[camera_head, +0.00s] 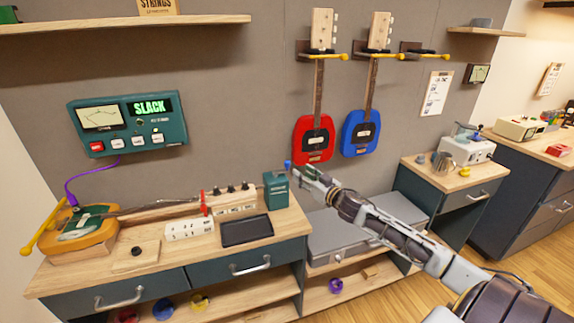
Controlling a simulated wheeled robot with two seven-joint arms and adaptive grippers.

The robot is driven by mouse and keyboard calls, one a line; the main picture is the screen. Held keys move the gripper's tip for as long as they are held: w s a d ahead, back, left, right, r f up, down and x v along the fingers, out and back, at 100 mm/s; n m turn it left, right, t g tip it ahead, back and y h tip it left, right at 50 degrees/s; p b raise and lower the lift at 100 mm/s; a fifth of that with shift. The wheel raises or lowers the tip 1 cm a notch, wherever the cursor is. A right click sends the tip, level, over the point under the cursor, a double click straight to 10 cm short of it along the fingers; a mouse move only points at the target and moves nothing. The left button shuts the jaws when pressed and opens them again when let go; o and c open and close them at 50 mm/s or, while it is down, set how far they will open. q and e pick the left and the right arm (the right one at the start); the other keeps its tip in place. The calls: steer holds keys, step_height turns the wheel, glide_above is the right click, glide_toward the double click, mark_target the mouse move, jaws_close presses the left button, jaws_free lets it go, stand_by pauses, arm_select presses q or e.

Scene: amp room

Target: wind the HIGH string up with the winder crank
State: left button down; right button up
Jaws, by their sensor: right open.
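A yellow-bodied string instrument (72,246) lies on the workbench at the left, its neck pointing right. Dark tuning pegs (231,188) stand in a row at its head end, and small labels too tiny to read are below them. The teal wall meter (127,123) reads "SLACK". My right gripper (298,170) is open, above and right of a small teal box (277,191). A small blue knob (287,163) is at its fingertips; I cannot tell if they touch. I cannot clearly make out the winder crank. My left gripper is out of view.
A dark tray (246,231) and a white labelled block (189,230) are at the bench front. A red upright piece (204,204) stands by the neck. Red (313,140) and blue (360,133) guitars hang on the wall. A grey case (345,237) lies right of the bench.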

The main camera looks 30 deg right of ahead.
mark_target(289, 165)
steer(key=shift+w+a, duration=0.15)
steer(key=shift+w, duration=1.65)
steer(key=shift+w+a, duration=0.15)
steer(key=shift+w, duration=1.6)
steer(key=shift+w+a, duration=0.15)
steer(key=shift+w, duration=1.65)
steer(key=shift+c, duration=0.2)
jaws_close()
